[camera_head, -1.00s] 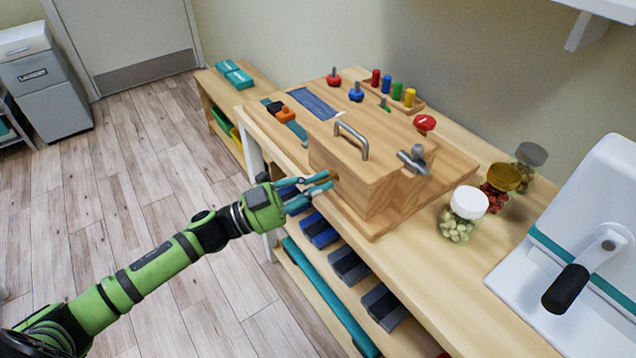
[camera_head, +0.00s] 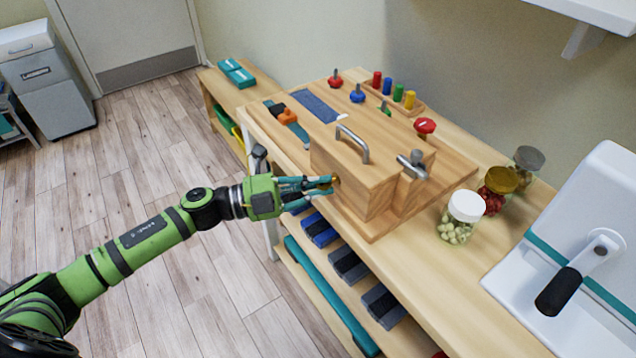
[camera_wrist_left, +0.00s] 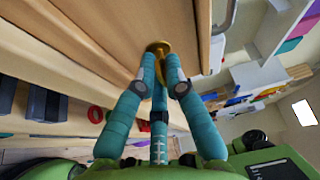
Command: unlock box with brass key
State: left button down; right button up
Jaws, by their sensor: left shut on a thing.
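The wooden box (camera_head: 362,182) stands on a wooden board on the bench, with a metal handle on top and a metal latch lever (camera_head: 412,163) at its right. My left gripper (camera_head: 330,184) is at the box's left front face, its teal fingers closed. In the left wrist view, the fingers (camera_wrist_left: 158,66) are shut on a brass key (camera_wrist_left: 158,47), at the box face. Only the brass end shows; whether its tip is inside a keyhole is hidden. My right gripper is in neither view.
Jars with a white lid (camera_head: 466,205) and other lids stand right of the box. A white device with a black-handled crank (camera_head: 565,288) is at far right. Coloured pegs (camera_head: 393,87) and knobs are behind the box. A lower shelf holds dark weights (camera_head: 348,265). Floor at left is free.

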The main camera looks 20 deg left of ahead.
pick_arm(q)
jog(key=shift+f, duration=0.1)
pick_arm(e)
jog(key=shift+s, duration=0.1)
pick_arm(q)
jog(key=c, duration=1.6)
grip_release()
jog(key=v, duration=1.2)
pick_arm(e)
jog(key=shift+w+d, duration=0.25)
